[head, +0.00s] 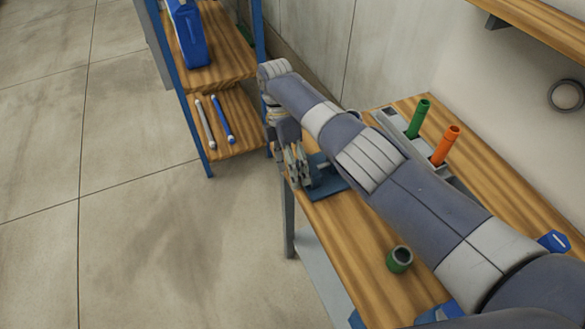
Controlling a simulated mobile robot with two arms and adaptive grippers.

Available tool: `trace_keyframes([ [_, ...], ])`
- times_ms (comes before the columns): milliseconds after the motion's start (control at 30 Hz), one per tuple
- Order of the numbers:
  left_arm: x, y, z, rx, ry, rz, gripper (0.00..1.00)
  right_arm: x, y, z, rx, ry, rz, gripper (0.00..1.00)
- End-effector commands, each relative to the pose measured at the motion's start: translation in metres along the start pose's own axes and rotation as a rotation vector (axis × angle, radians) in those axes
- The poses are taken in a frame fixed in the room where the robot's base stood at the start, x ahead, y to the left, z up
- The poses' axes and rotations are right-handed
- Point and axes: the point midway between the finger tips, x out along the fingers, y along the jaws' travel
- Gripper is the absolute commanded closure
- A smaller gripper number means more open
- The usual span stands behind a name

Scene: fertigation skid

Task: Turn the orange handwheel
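I see no orange handwheel in the head view. My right arm comes in from the lower right and reaches across a wooden bench (345,245). My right gripper (297,170) points down at the bench's left edge, beside a blue block or plate (325,178). The fingers look close together, but I cannot tell whether they are open or shut, or touching the blue part. My arm hides the middle of the bench. My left gripper is not in view.
A green cylinder (418,118) and an orange cylinder (445,145) stand in a grey holder at the back. A green ring-shaped piece (399,260) stands on the bench. A blue-framed shelf (225,125) is beyond. The floor at left is clear.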

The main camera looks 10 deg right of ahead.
Motion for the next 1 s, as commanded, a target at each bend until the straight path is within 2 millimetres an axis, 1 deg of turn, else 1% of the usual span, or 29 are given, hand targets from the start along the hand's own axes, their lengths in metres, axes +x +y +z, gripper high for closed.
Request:
trace_keyframes([
  [167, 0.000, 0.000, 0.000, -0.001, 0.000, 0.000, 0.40, -0.006, -0.002, 0.000, -0.001, 0.001, 0.003, 0.30],
  [333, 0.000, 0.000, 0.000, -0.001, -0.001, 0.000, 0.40, -0.026, -0.010, 0.000, -0.001, 0.000, 0.005, 0.30],
  [733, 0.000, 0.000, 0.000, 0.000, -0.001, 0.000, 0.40, -0.048, -0.019, 0.002, 0.001, -0.004, 0.003, 0.30],
  [833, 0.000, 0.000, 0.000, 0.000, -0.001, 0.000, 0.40, -0.062, -0.024, 0.002, 0.001, -0.004, 0.007, 0.30],
  [1000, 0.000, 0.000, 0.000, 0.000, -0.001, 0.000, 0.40, -0.079, -0.032, 0.001, 0.000, -0.003, 0.003, 0.30],
])
